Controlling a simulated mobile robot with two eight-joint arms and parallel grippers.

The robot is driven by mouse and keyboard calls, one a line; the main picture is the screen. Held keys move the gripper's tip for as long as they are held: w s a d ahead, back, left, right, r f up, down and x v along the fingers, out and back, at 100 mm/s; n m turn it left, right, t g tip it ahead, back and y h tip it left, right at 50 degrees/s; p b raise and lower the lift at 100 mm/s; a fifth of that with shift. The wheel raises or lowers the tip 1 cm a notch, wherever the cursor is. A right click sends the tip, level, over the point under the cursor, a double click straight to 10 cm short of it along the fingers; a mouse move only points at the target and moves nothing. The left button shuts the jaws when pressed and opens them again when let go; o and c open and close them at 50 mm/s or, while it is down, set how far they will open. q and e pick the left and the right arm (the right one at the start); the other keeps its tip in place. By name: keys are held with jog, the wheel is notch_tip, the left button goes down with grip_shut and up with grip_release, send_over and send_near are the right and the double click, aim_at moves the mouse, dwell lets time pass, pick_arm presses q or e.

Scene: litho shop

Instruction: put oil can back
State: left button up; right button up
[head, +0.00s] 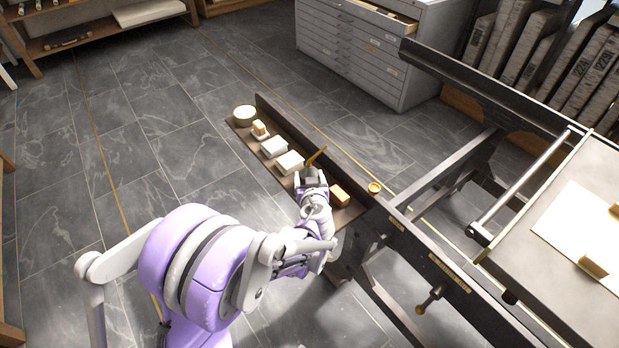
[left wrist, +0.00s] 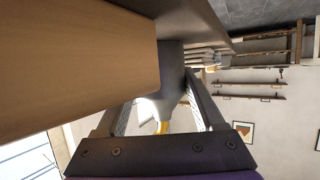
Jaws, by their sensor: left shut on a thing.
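My left gripper (head: 312,180) is over the narrow side shelf (head: 233,124) beside the press. It is shut on the oil can, whose brass spout (head: 317,156) sticks up past the fingers in the head view; the gripper hides most of its body. In the left wrist view, the can's grey tapered body (left wrist: 168,95) shows between the two fingers, with a yellow part below it. I cannot tell whether the can touches the shelf. My right gripper is not in view.
On the shelf are a round tub (head: 244,115), white blocks (head: 290,162) and an orange-tan block (head: 340,194) close to my gripper. A tan block face (left wrist: 75,60) fills the upper left of the wrist view. A small brass cup (head: 374,188) sits on the press rail (head: 410,235).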

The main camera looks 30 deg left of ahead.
pick_arm(q)
jog(key=o, duration=1.2)
